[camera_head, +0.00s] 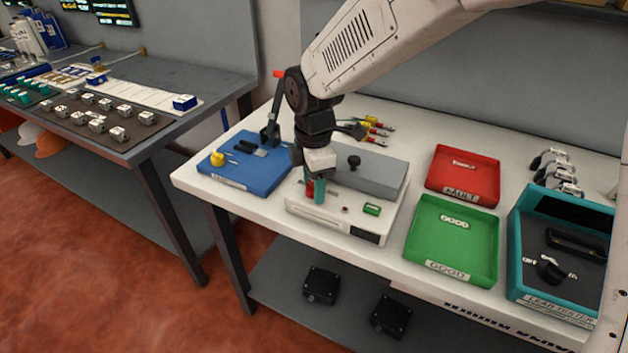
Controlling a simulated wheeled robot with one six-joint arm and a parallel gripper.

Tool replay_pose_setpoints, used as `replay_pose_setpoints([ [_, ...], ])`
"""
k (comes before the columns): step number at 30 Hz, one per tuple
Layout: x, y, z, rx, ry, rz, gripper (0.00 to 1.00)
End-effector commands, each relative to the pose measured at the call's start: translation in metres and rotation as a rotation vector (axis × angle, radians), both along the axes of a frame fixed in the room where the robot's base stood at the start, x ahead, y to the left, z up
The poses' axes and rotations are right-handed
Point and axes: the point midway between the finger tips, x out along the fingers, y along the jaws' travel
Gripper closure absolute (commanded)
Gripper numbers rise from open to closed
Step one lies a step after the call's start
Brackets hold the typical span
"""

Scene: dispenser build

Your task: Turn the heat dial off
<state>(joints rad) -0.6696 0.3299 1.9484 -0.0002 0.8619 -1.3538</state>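No dial in view carries a readable heat label. My gripper (315,186) points down over the left part of a white device (332,216) with a grey top block (372,174). Red and teal parts show at its tip. I cannot tell whether these are fingers or held or touched things, nor whether it is open or shut. A black knob (354,162) stands on the grey block, right of my gripper. A yellow knob (217,159) is on the blue unit (250,181) to the left. Another black knob (551,269) is in the teal lead tester (516,262).
A red FAULT tray (482,193) and a green GOOD tray (455,271) stand right of the white device. Several coloured leads (376,128) lie behind the grey block. A second bench (190,76) is at the left. Bare bench (265,207) shows between the blue unit and the white device.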

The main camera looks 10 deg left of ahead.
Motion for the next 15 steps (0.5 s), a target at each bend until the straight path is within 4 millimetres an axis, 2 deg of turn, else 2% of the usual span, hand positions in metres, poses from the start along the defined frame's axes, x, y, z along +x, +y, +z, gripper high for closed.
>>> replay_pose_setpoints([
  [4, 0.0, 0.0, 0.002, 0.0, 0.0, 0.0, 0.47],
  [7, 0.0, 0.0, 0.012, 0.001, -0.002, 0.0, 0.47],
  [15, 0.0, 0.0, 0.058, 0.002, -0.002, 0.0, 0.47],
])
